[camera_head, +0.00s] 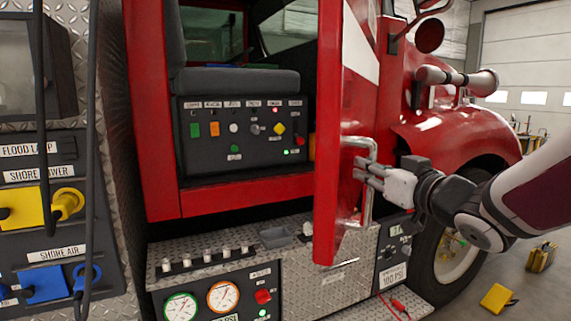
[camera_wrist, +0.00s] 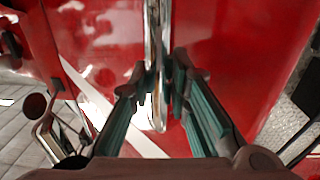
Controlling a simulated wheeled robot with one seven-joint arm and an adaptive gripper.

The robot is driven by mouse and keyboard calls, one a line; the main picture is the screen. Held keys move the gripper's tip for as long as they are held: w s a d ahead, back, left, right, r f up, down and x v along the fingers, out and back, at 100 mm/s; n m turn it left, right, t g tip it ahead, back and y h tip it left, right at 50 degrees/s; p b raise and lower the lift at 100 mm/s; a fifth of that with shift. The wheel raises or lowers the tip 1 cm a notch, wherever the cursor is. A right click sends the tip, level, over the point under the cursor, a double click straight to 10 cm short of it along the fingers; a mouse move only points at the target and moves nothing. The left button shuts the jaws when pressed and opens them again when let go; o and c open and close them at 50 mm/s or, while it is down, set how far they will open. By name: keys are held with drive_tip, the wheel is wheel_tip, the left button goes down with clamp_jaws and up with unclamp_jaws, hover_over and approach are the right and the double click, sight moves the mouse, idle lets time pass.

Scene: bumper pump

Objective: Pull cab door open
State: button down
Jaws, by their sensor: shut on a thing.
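The red cab door (camera_head: 339,110) of the fire truck stands ajar, swung outward toward the right, with its edge facing me in the head view. A chrome bar handle (camera_head: 370,205) is mounted upright on its outer face. My gripper (camera_head: 366,172) is at the handle from the right, its fingers shut around the bar. In the wrist view the handle (camera_wrist: 155,60) runs between the two fingers of my gripper (camera_wrist: 162,92), and the red door panel (camera_wrist: 225,50) fills the background. The exact finger contact is partly hidden in the head view.
The cab opening shows a grey seat (camera_head: 236,82) above a switch panel (camera_head: 240,140). A diamond-plate step (camera_head: 215,255) with gauges lies below. Yellow and blue connectors hang at left. A front wheel (camera_head: 460,245) and yellow blocks (camera_head: 497,298) are at right.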

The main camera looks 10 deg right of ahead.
drive_tip(key=s+d+n+y+p, duration=0.1)
drive_tip(key=s+d+p, duration=0.2)
drive_tip(key=d, duration=0.9)
drive_tip(key=s+d+n+g+y+p, duration=0.1)
drive_tip(key=s+d+p, duration=0.3)
drive_tip(key=d, duration=0.8)
drive_tip(key=s+d+n+y+p, duration=0.1)
drive_tip(key=d+p, duration=0.4)
drive_tip(key=d, duration=0.8)
drive_tip(key=shift+s+r+g+y, duration=0.15)
drive_tip(key=shift+s+g+y, duration=0.15)
drive_tip(key=shift+s+y, duration=0.65)
drive_tip(key=shift+s+h, duration=0.2)
drive_tip(key=shift+h, duration=0.05)
drive_tip(key=c, duration=1.5)
unclamp_jaws()
drive_tip(key=shift+a, duration=0.1)
